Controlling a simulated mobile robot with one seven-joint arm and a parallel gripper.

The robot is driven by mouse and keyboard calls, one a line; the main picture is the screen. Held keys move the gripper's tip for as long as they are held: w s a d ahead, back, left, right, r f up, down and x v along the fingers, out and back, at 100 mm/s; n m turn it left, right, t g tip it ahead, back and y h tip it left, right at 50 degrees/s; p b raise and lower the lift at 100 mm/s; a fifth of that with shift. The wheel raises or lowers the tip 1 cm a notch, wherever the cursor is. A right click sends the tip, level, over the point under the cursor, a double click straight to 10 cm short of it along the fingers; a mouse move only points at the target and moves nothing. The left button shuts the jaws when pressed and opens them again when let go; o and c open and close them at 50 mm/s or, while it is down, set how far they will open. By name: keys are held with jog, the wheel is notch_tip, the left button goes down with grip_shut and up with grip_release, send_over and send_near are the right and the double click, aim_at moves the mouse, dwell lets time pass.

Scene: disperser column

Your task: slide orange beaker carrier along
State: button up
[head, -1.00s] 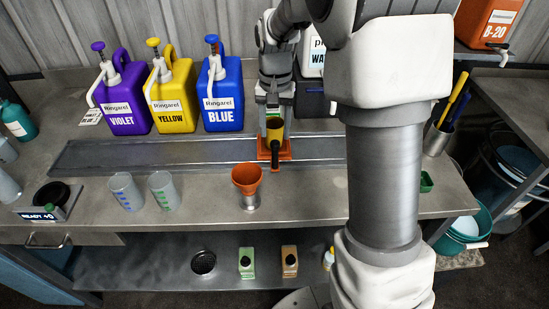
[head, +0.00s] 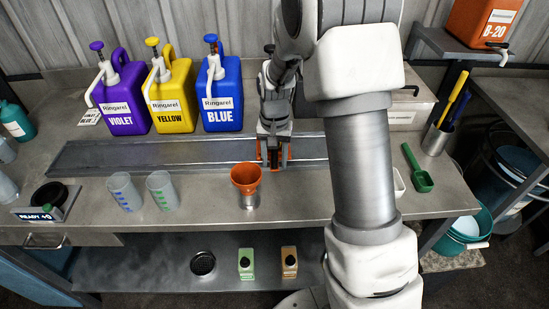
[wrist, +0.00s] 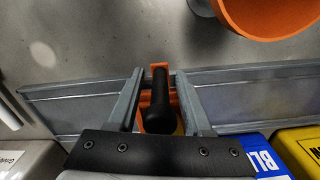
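A sliver of yellow shows beside the handle. My gripper (head: 272,162) is down at the carrier. In the wrist view its two grey fingers (wrist: 159,78) stand on either side of the handle, with gaps showing, so it is open around it. The beaker is mostly hidden.
The rail (head: 120,154) runs left, clear, in front of violet (head: 124,108), yellow (head: 171,107) and blue (head: 220,106) jugs. An orange funnel (head: 246,177) on a metal cup stands just in front of the rail. Two clear beakers (head: 125,191) (head: 161,190) stand further left.

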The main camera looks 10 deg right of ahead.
grip_shut()
dwell(1.2)
